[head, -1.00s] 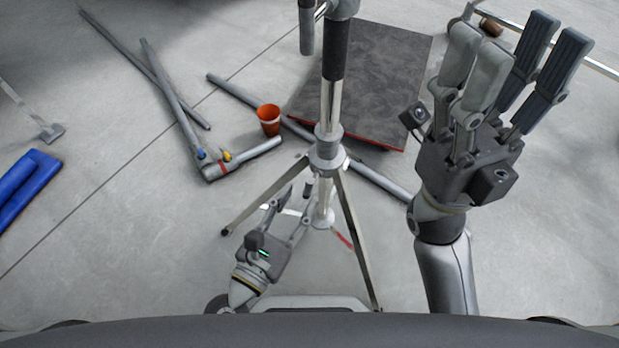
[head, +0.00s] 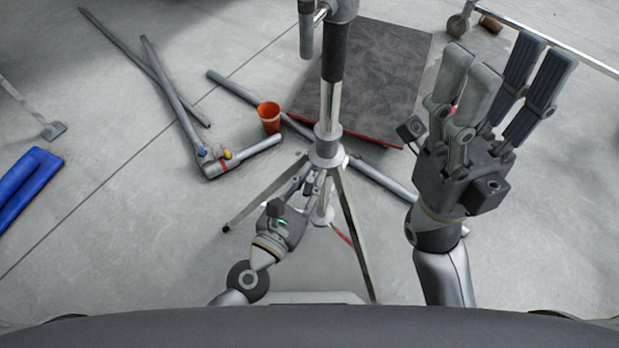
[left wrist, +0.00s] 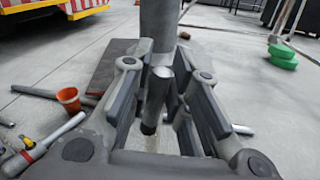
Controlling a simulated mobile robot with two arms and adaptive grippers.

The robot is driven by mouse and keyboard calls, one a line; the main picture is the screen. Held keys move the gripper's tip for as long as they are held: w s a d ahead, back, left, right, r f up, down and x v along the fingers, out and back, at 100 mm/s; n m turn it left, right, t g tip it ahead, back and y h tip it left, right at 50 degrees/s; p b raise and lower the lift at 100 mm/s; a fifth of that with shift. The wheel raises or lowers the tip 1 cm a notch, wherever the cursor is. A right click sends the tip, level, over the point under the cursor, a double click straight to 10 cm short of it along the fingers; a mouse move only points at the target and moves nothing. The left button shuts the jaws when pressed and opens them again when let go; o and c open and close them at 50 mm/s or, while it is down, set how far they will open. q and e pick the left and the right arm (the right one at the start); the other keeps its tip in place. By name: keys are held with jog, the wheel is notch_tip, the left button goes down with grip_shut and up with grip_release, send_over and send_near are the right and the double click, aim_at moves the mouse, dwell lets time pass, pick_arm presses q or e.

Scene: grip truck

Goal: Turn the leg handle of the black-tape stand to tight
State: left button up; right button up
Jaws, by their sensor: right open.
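The stand (head: 328,150) is upright, with a black-taped section (head: 335,52) on its pole and splayed metal legs. My left gripper (head: 308,180) is low beside the pole, just below the leg collar, partly hidden by the stand. In the left wrist view the dark, rod-like leg handle (left wrist: 155,97) lies between the two open finger pairs of my left gripper (left wrist: 163,85). A gap shows beside the handle, so the fingers do not look closed on it. My right gripper (head: 500,68) is open and empty, fingers pointing up, at the right.
An orange cup (head: 269,117) stands on the floor behind the stand, close to grey pipes (head: 245,100). A dark, red-edged board (head: 390,80) lies behind the pole. Blue pads (head: 30,185) lie far left. The floor at the left front is clear.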

pick_arm(q)
grip_shut()
